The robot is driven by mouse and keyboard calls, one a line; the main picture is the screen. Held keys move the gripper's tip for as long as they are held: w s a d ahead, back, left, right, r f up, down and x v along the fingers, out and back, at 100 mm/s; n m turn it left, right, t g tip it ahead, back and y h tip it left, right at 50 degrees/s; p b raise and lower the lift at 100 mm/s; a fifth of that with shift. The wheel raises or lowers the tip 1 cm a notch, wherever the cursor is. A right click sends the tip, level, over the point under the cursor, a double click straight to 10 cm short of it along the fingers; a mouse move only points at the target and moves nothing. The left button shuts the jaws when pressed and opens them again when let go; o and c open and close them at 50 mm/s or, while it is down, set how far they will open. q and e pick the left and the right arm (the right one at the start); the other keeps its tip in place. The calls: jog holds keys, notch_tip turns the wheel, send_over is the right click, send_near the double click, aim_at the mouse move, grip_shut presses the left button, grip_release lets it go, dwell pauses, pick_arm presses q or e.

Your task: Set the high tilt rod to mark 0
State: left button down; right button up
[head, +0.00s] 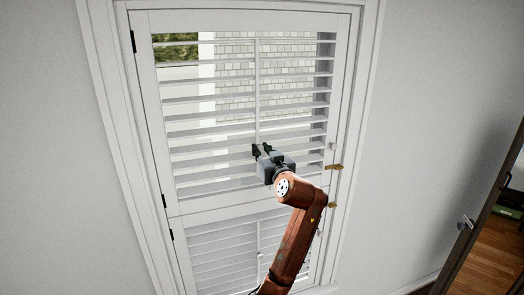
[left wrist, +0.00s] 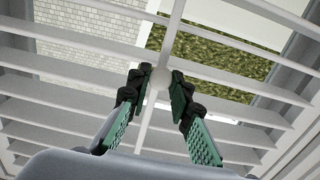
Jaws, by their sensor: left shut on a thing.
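The high tilt rod (head: 257,90) is a thin white upright bar in front of the upper louver panel. My left gripper (head: 262,150) is at the rod's lower end, its fingers on either side of it. In the left wrist view, the black fingertips of the gripper (left wrist: 158,80) are shut on a small pale knob (left wrist: 159,76) on the tilt rod (left wrist: 173,28). The upper louvers (head: 205,98) are tilted open, with daylight and a shingled wall showing between them. I cannot make out any marks. My right gripper is not in view.
A lower louver panel (head: 220,262) with its own tilt rod (head: 260,236) is below, partly behind my arm. Brass latches (head: 334,167) and a small white knob (head: 333,146) are on the right side of the frame. A dark-edged door (head: 480,215) stands at far right.

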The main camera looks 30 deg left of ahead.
pick_arm(q)
jog(key=shift+f, duration=0.1)
notch_tip(320, 180, down, 6)
jog(key=b, duration=0.4)
jog(key=shift+f+b, duration=0.15)
jog(key=shift+b, duration=0.15)
jog(key=c, duration=1.8)
grip_release()
jog(key=shift+o, duration=0.2)
jog(key=v, duration=1.2)
